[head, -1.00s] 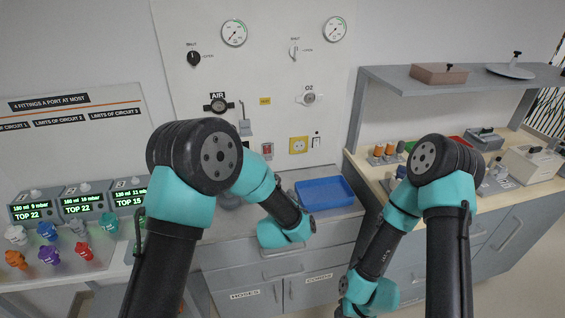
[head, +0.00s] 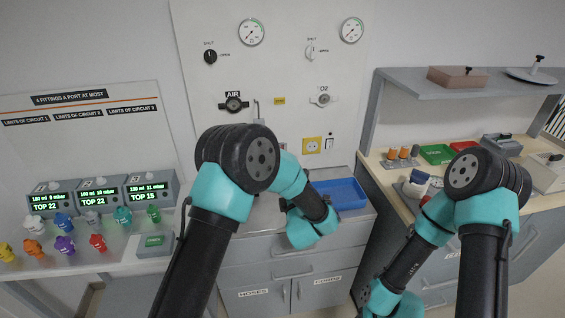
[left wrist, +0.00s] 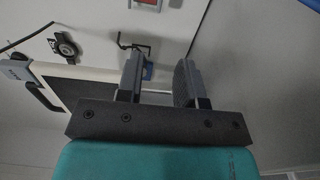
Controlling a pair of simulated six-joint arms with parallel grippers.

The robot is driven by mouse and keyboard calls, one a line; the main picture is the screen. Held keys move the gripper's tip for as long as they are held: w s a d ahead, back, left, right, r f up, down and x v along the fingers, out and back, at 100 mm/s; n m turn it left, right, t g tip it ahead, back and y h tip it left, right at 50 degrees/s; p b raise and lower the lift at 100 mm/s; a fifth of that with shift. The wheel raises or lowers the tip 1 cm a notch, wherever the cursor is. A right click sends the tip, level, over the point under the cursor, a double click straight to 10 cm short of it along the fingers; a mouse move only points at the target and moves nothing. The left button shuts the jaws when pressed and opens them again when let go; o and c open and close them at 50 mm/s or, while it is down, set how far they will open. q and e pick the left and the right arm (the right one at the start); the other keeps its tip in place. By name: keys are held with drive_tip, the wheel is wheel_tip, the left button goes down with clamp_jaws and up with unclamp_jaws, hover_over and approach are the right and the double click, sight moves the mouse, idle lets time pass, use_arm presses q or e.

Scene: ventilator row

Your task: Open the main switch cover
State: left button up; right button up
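A small red switch in a pale frame (left wrist: 146,3) is cut by the top edge of the left wrist view; I cannot tell its cover apart from it. In the head view my left arm hides that part of the wall panel. My left gripper (left wrist: 158,62) is open and empty in the left wrist view, its two fingers apart with the switch beyond them. In the head view my left gripper is hidden behind its own arm. My right arm reaches down at the right, and its gripper is not in view.
The wall panel carries the AIR knob (head: 234,104), the O2 knob (head: 323,97), a yellow socket (head: 312,146) and a hook (head: 257,110). A blue tray (head: 345,193) stands on the counter below. Ventilator units (head: 100,197) with coloured fittings stand left; a shelf (head: 465,88) is right.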

use_arm(q)
drive_tip(key=x, duration=1.6)
drive_tip(key=shift+w, duration=0.15)
drive_tip(key=shift+d, duration=0.1)
clamp_jaws()
